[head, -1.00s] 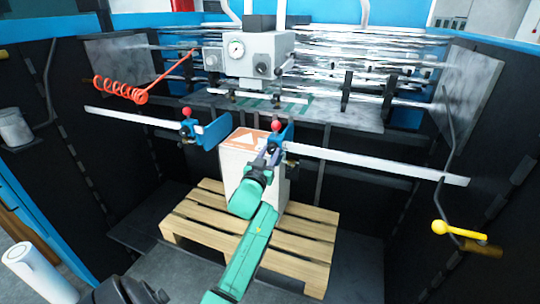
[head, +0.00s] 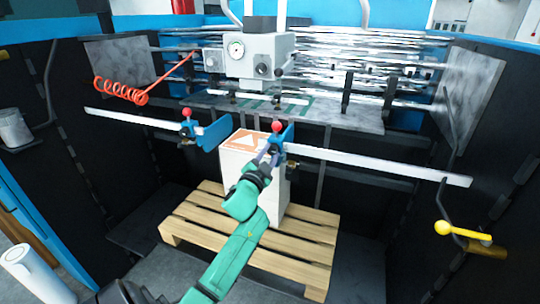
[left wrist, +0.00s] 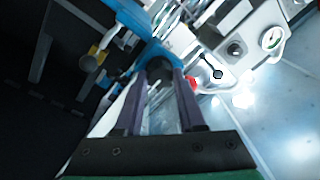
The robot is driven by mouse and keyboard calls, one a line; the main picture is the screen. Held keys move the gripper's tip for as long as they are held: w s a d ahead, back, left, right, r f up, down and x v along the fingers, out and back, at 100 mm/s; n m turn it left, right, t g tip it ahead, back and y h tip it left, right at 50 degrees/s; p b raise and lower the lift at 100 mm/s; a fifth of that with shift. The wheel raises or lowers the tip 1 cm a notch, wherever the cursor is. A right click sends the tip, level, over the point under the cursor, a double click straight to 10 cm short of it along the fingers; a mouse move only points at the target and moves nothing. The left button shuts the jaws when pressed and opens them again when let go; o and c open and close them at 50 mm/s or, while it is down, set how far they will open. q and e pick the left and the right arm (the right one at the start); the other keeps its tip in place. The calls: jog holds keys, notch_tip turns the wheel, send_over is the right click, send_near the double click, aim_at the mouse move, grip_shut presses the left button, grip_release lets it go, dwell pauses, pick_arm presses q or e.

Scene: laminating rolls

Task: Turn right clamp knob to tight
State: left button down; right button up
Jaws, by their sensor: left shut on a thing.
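The right clamp (head: 287,136) is a blue block on the right flat rail, with a red ball (head: 277,126) on top. My left gripper (head: 268,155), on its green arm, reaches up to the front of this clamp. In the left wrist view its two long fingers (left wrist: 160,95) close around a dark round knob (left wrist: 160,66) against the blue clamp; the fingers hide part of it. The red ball also shows in the left wrist view (left wrist: 190,82), just right of the fingertips. I see no mark telling how tight the knob is. My right gripper is out of view.
The left clamp (head: 212,133) with its own red ball is on the left rail (head: 130,117). A white box (head: 236,158) on a wooden pallet (head: 190,222) stands below and behind my arm. A yellow-knobbed lever (head: 462,231) is at the right.

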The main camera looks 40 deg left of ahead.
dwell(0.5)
pick_arm(q)
jog(key=c, duration=0.5)
grip_release()
jog(key=b+v, duration=0.3)
jog(key=v, duration=1.1)
jog(key=shift+s+b, duration=0.25)
jog(key=shift+b, duration=0.15)
jog(key=shift+d, duration=0.1)
